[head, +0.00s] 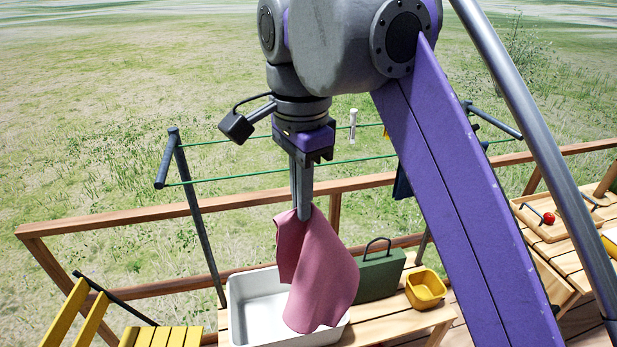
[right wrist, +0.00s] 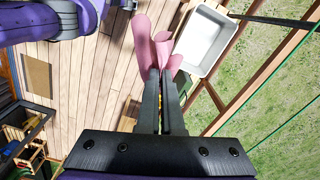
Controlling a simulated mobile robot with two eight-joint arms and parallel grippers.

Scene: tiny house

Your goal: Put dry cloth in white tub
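A pink cloth (head: 318,272) hangs from my right gripper (head: 302,214), which is shut on its top edge. In the head view the cloth hangs in front of the white tub (head: 247,305) and covers its right part. I cannot tell from that view whether the cloth's lower end is inside the tub. In the right wrist view the cloth (right wrist: 146,45) is pinched at the fingertips (right wrist: 163,72), and the white tub (right wrist: 208,40) shows to its right, apart from it in the picture. The tub stands on a wooden bench. My left gripper is not in view.
A green box with a handle (head: 380,276) and a yellow container (head: 426,290) stand right of the tub. A drying rack with green lines (head: 230,177) and a peg (head: 353,124) is behind. A wooden railing (head: 130,219) runs behind the bench. A yellow chair (head: 165,336) is at lower left.

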